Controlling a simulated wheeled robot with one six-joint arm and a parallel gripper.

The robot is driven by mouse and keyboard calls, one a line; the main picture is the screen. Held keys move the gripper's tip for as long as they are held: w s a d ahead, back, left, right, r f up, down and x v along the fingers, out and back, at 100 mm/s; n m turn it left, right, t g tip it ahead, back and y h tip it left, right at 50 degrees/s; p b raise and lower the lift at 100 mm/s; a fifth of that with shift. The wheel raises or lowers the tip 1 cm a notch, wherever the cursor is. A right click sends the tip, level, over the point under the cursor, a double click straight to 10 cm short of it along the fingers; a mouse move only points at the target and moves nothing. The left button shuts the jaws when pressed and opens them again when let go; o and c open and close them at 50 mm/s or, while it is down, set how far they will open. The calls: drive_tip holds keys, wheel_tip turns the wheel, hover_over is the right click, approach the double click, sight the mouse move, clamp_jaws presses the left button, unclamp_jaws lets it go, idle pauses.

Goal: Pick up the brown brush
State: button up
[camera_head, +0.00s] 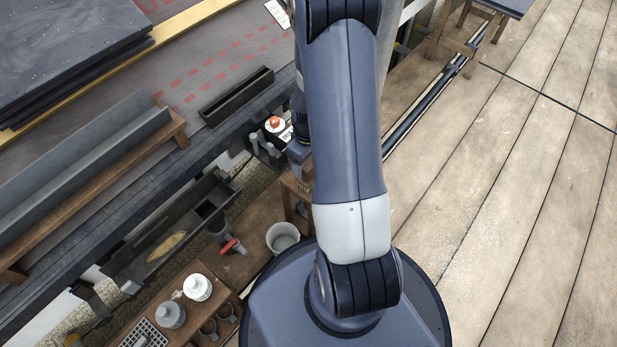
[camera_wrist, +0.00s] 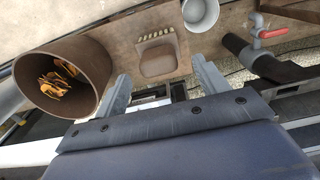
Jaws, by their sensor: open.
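The brown brush (camera_wrist: 158,62) shows in the wrist view as a brown block with a row of pale tufts along its far edge. It lies on a brown surface, ahead of my gripper (camera_wrist: 161,82) and between the lines of its two fingers. The fingers are spread apart and nothing is held between them. I cannot tell how much depth separates the fingertips from the brush. In the head view I cannot make out the brush, and my arm hides the gripper.
A brown cylinder (camera_wrist: 98,94) with orange-brown scraps inside stands close by the left finger. A pale bucket (camera_wrist: 201,14) is beyond the brush. A red-handled valve (camera_wrist: 262,33) and dark pipe (camera_wrist: 268,66) are at right. Wooden planks (camera_head: 510,190) at right are clear.

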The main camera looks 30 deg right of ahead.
sight(309, 166)
wheel_tip(309, 166, down, 5)
drive_tip(key=shift+s+d+r+b, duration=0.1)
drive_tip(key=shift+b, duration=1)
drive_tip(key=c, duration=1.1)
